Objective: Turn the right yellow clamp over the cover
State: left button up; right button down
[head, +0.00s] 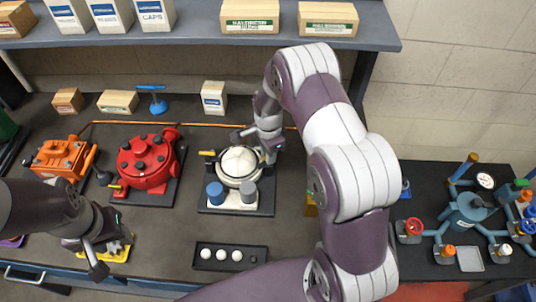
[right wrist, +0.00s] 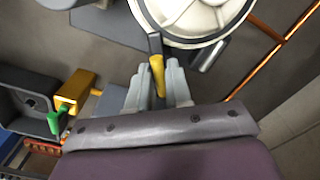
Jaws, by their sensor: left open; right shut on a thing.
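The round white cover (head: 239,163) sits on a black-based fixture with a blue and a grey cylinder in front; its ribbed face also shows in the right wrist view (right wrist: 190,12). The right yellow clamp (right wrist: 157,74) has a yellow handle and a black end pointing to the cover's rim; whether that end lies over the rim is unclear. My right gripper (right wrist: 157,76) is shut on the yellow handle; in the head view it is at the fixture's right. The left yellow clamp (head: 207,153) points outward, to the left. My left gripper (head: 104,258) is open and empty at the front left.
A red motor (head: 147,163) and an orange motor (head: 62,158) stand to the left. A black tray (head: 258,258) with several white balls lies in front. A shelf (head: 200,40) with boxes runs behind. A teal valve assembly (head: 468,212) is at the far right.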

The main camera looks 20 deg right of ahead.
jog(key=m+b, duration=0.1)
jog(key=m, duration=0.3)
jog(key=shift+f, duration=0.15)
jog(key=shift+s+m, duration=0.1)
jog(key=shift+m, duration=1.1)
jog(key=c, duration=1)
grip_release()
jog(key=shift+d, duration=0.1)
jog(key=shift+c, duration=0.2)
jog(key=shift+d, duration=0.1)
notch_tip(320, 180, up, 13)
jog(key=b, duration=0.3)
jog(key=shift+f+b, duration=0.15)
jog(key=shift+b, duration=0.2)
